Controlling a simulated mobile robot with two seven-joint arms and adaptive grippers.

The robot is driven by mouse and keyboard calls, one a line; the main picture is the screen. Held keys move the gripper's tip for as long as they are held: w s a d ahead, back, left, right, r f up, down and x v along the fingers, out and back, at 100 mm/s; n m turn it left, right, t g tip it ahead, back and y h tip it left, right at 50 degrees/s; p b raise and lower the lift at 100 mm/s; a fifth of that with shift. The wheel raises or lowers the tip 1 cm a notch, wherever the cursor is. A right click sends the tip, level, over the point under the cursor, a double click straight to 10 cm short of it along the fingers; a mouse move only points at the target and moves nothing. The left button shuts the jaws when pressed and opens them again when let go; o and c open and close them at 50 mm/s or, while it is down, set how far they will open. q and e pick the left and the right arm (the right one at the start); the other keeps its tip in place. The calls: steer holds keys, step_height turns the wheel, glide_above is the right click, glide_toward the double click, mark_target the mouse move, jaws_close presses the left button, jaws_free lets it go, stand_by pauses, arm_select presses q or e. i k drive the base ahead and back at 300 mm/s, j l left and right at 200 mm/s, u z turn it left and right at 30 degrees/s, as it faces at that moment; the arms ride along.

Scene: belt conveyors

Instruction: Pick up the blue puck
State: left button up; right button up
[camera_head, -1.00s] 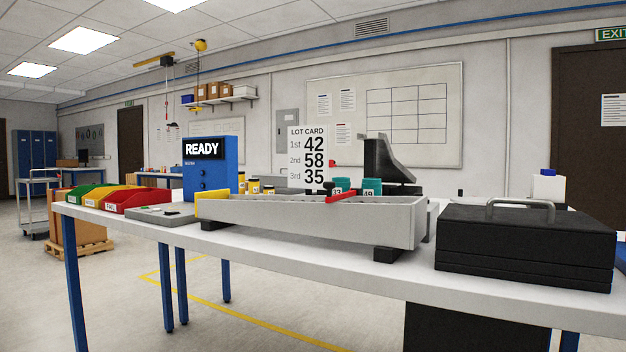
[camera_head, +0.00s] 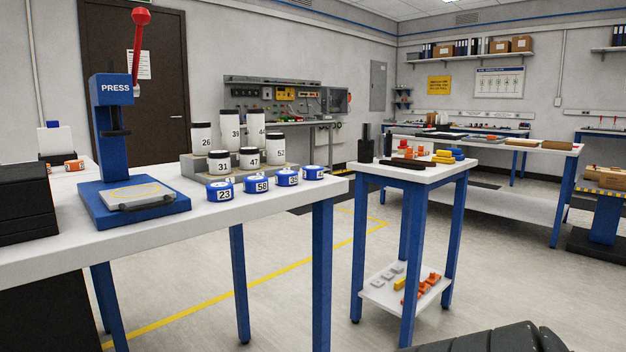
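Several blue pucks with white number labels stand in a row along the right end of the white table. The nearest puck, marked 23 (camera_head: 220,183), is at the left of the row. The puck marked 58 (camera_head: 257,177) is beside it. Then comes a puck with a small label that looks like 35 (camera_head: 288,172), and a last blue puck (camera_head: 314,167) whose number I cannot read surely. Neither gripper shows; a dark ribbed shape at the bottom right edge may be part of my own arm.
White jars with dark lids (camera_head: 221,161) stand on a grey stepped stand (camera_head: 196,168) behind the pucks. A blue press (camera_head: 112,150) stands to their left, and a black case (camera_head: 22,195) at the far left. A small cart (camera_head: 400,172) stands right of the table, with floor between.

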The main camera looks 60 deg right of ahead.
mark_target(310, 172)
steer(key=k+l+z, duration=0.1)
steer(key=l+z, duration=1.05)
steer(key=l, duration=0.2)
